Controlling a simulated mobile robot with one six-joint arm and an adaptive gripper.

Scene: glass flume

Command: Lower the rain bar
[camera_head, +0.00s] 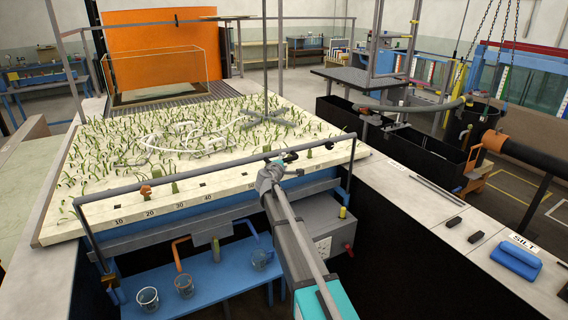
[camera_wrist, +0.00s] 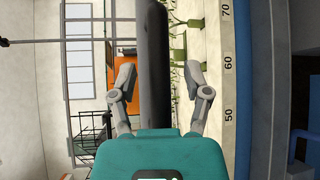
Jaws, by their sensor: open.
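The rain bar (camera_head: 215,170) appears to be the grey bar that runs along the front of the planted bed, with a bent leg at each end. It stands above the front edge of the bed. In the wrist view a thick dark bar (camera_wrist: 155,60) runs up the picture between my fingers. My gripper (camera_head: 276,160) is at the right part of this bar. In the wrist view my gripper (camera_wrist: 158,78) is open, one finger on each side of the bar with gaps. Whether the palm touches the bar is hidden.
The pale bed (camera_head: 200,125) holds many green sprouts and a numbered front scale (camera_wrist: 229,65). Below it are a blue shelf (camera_head: 205,290) with glass beakers and a grey box (camera_head: 320,225).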

